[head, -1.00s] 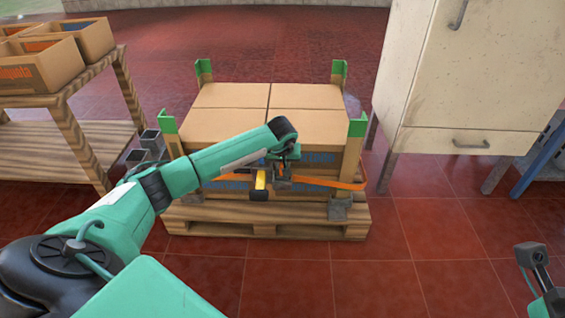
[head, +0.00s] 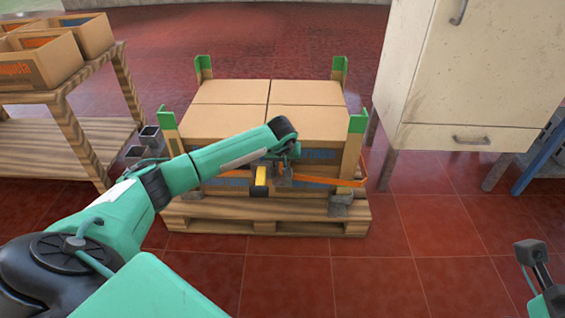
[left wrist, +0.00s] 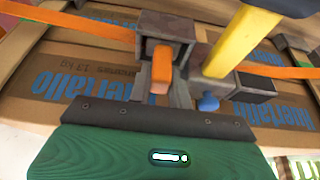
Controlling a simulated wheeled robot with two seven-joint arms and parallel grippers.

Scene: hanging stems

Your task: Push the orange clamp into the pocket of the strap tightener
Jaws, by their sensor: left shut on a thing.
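The strap tightener (left wrist: 170,27) is a grey-brown metal body on the orange strap, against the front of the boxes. A yellow lever (left wrist: 238,42) with a dark grip sticks out from its right side in the left wrist view; the lever also shows in the head view (head: 261,177). The orange clamp (left wrist: 161,69) points out of the tightener's body toward my palm. My left gripper (left wrist: 162,92) is at the tightener, its grey fingers on both sides of the clamp and shut on it. Whether the clamp is seated in the pocket is hidden.
Cardboard boxes (head: 226,121) stand on a wooden pallet (head: 220,226) with green-topped corner posts (head: 357,122). The orange strap (head: 330,182) crosses their front. A wooden table with boxes is on the left, a pale cabinet (head: 465,80) on the right. The front floor is clear.

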